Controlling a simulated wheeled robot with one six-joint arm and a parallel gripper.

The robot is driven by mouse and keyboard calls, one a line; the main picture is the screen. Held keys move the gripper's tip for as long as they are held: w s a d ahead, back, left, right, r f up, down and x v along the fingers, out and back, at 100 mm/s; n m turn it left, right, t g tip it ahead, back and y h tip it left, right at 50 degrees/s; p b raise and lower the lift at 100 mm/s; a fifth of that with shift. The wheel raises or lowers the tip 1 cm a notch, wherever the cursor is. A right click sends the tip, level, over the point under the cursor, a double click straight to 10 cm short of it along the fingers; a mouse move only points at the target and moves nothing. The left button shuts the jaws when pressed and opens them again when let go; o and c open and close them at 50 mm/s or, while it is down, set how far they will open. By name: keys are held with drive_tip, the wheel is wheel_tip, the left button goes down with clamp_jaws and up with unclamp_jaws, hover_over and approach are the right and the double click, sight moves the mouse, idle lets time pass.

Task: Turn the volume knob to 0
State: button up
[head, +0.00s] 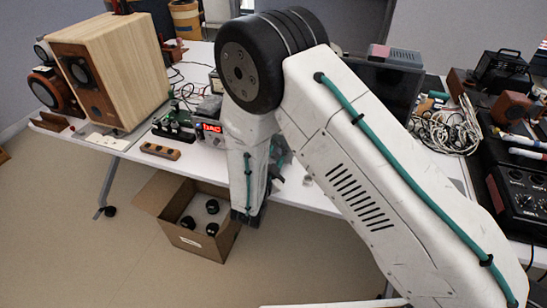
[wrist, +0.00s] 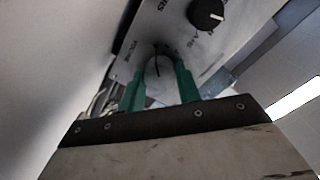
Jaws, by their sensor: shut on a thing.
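In the wrist view, my gripper (wrist: 160,70) has its two green fingers shut on a knob (wrist: 160,62) on a light grey panel (wrist: 226,45). The knob is dim, partly covered by the fingers, and a dark line shows on it. Lettering beside it is upside down and blurred; it looks like the volume label. A second, black knob (wrist: 206,14) with a white pointer line sits further along the panel, apart from the fingers. In the head view my arm hides the panel, the knob and most of the gripper.
In the head view, a wooden speaker (head: 112,75) stands on the table's left, with a small device with a red display (head: 209,128) nearby. A cardboard box (head: 165,225) with black round parts is on the floor. Cables (head: 447,125) and black equipment (head: 525,195) crowd the right.

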drive_tip(key=shift+a, duration=0.1)
drive_tip(key=o, duration=1)
drive_tip(key=shift+a, duration=0.1)
drive_tip(key=shift+c, duration=0.2)
drive_tip(key=v, duration=0.7)
drive_tip(key=shift+s, duration=0.4)
